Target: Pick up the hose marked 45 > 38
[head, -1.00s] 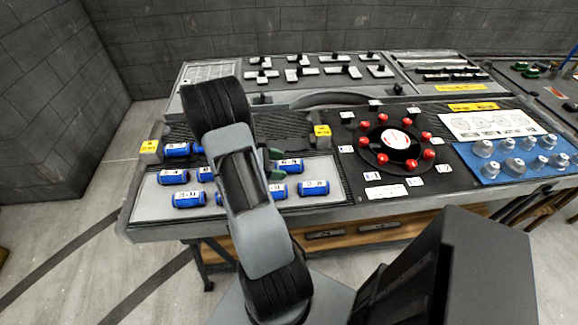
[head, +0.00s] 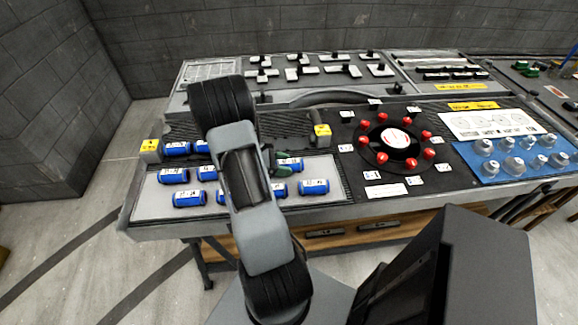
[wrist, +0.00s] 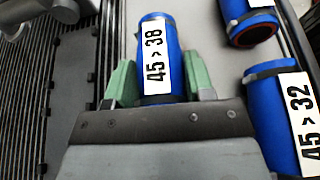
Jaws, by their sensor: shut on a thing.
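The hose marked 45 > 38 (wrist: 174,55) is a short blue tube with a white label. In the wrist view it lies between the two green fingers of my gripper (wrist: 160,80), which is shut on it. Its near end is hidden by the gripper body. In the head view my gripper (head: 277,164) is at the right end of a row of hoses, with the held hose (head: 292,163) showing beyond the fingers; its marking is too small to read there. I cannot tell whether it is clear of the tray.
A hose marked 45 > 32 (wrist: 283,110) and another blue hose (wrist: 247,25) lie close on the right in the wrist view. More hoses (head: 187,198) lie on the grey tray (head: 150,205). A yellow-topped block (head: 322,138) stands behind. Red knobs ring a black dial (head: 397,160).

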